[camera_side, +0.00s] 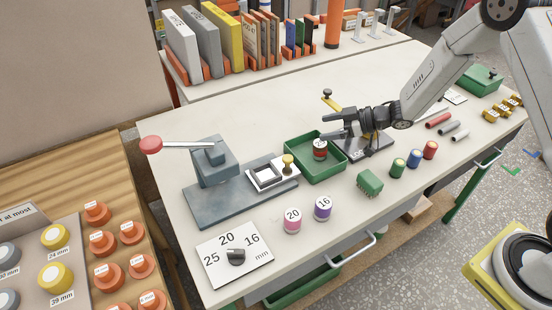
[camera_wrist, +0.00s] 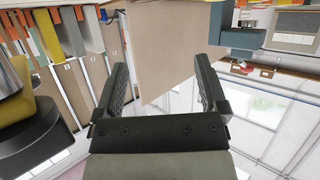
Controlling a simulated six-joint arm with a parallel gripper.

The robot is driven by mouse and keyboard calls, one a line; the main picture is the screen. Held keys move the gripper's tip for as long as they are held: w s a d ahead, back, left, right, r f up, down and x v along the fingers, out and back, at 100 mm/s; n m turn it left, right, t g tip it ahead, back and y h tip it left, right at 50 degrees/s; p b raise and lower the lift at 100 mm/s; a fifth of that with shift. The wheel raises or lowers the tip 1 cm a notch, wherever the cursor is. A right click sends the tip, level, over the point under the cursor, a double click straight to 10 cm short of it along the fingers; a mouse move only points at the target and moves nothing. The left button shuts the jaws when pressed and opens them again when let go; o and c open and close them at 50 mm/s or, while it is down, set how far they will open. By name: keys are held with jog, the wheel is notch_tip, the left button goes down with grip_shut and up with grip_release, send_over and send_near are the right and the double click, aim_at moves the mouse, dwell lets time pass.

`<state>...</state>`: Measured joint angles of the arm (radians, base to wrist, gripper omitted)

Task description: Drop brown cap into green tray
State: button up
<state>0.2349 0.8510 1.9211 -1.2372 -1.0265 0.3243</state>
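A small brown-red cap (camera_side: 320,151) with a pale label on top shows inside the outline of the green tray (camera_side: 303,168), near its middle. It looks upright; I cannot tell whether it rests on the tray floor. My gripper (camera_side: 326,124) is above the tray's back right side, pointing left, with no cap between its fingers. In the wrist view my gripper (camera_wrist: 161,66) has its two fingers spread wide with nothing between them. The cap and the tray do not show in the wrist view.
A grey lever press (camera_side: 215,165) stands left of the tray. A pink cap (camera_side: 292,219) and a purple cap (camera_side: 323,207) stand in front. A green block (camera_side: 369,183) and several coloured cylinders (camera_side: 414,158) are to the right. The table behind the tray is mostly clear.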

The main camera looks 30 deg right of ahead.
jog(key=shift+s+d, duration=0.1)
dwell(0.3)
jog(key=v, duration=0.7)
jog(key=shift+s+d+r, duration=0.15)
jog(key=shift+d+r, duration=0.05)
jog(key=shift+r, duration=0.05)
jog(key=shift+r+h, duration=0.1)
jog(key=shift+h, duration=0.2)
jog(key=s+a+r+m+g+h, duration=0.1)
jog(key=s+m+g+h, duration=0.2)
jog(key=s, duration=0.6)
jog(key=s+a+r+m+g+h, duration=0.1)
jog(key=s+r+m+g+h, duration=0.1)
jog(key=s+m+h, duration=0.4)
jog(key=s+m+g, duration=0.1)
jog(key=s, duration=0.1)
jog(key=shift+s+a+g+h, duration=0.3)
jog(key=shift+s+a, duration=0.05)
jog(key=shift+a, duration=0.05)
